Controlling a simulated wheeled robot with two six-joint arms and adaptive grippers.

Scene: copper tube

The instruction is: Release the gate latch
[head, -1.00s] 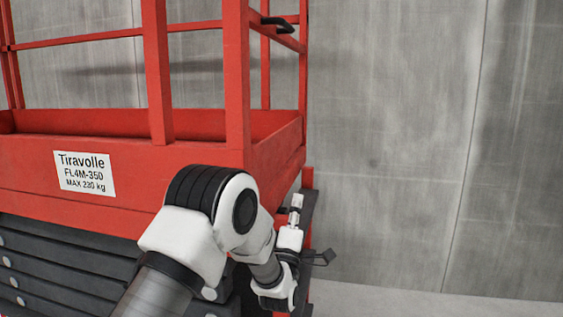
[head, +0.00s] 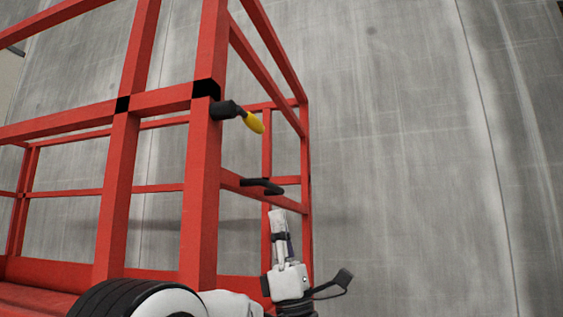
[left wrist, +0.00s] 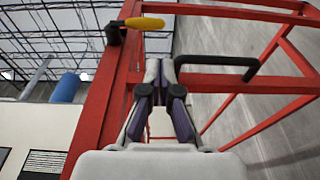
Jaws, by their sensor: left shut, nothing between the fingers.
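The gate latch (head: 252,121) is a lever with a yellow grip on a black mount, fixed to a red upright post below a black joint. It also shows at the top of the left wrist view (left wrist: 143,23), up and to the left of the fingertips. A black pull handle (head: 262,186) sits on the red mid rail below the latch; it also shows in the left wrist view (left wrist: 228,62). My left gripper (head: 278,213) points up, shut and empty, just below the handle in the picture. I cannot tell the exact gap. My right gripper is not in view.
Red guard rails and posts (head: 201,180) of the lift platform stand beside and behind my gripper. The space to the right of the platform looks free.

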